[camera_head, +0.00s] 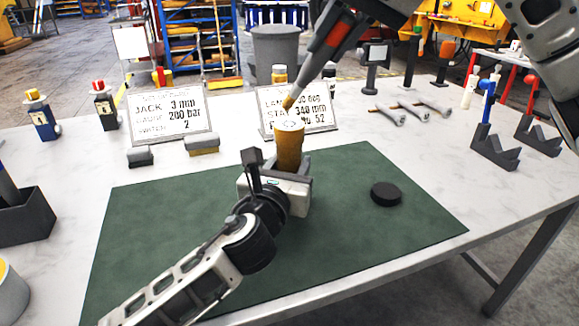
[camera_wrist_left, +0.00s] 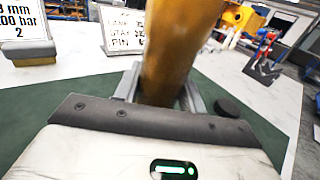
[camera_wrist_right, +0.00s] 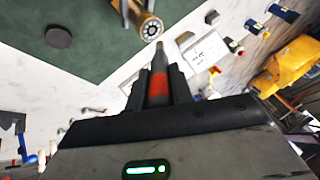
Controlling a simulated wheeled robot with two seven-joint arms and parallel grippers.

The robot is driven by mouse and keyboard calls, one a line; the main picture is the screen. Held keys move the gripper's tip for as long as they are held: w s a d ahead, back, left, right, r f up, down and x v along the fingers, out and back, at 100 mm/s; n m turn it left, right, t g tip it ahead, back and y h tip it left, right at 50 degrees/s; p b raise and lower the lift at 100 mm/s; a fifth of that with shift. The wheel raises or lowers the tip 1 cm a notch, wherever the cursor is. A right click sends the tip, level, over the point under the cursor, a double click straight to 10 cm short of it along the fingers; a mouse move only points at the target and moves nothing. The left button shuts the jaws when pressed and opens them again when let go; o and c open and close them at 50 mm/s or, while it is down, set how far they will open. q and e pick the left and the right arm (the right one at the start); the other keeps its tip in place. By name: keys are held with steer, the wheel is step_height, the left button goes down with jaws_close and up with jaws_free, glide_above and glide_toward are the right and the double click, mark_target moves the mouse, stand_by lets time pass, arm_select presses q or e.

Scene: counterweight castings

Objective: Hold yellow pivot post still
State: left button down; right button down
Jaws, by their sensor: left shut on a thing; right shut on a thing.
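The yellow pivot post (camera_head: 288,152) stands upright over the green mat, with a pale marked top. My left gripper (camera_head: 283,180) is shut around its lower part. In the left wrist view the post (camera_wrist_left: 175,45) rises between the fingers (camera_wrist_left: 160,92), and its foot is hidden. My right gripper (camera_head: 338,27) is shut on a red-and-grey pen-like tool (camera_head: 320,58), tilted with its tip down at the post's top. In the right wrist view the tool (camera_wrist_right: 158,88) lies between the fingers and points at the post's round top (camera_wrist_right: 152,28). I cannot tell whether they touch.
A black disc (camera_head: 386,193) lies on the green mat (camera_head: 370,240). Two printed signs (camera_head: 170,115) stand behind, the other partly hidden by the post. Grey stands (camera_head: 495,150), silver pins (camera_head: 400,110) and small bottles (camera_head: 42,115) occupy the table edges. The mat's front right is clear.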

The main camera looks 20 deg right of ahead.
arm_select(q)
steer(key=shift+w+d+f+b, duration=0.25)
steer(key=shift+w+f+b, duration=0.3)
steer(key=shift+w, duration=0.25)
arm_select(e)
steer(key=shift+f, duration=0.65)
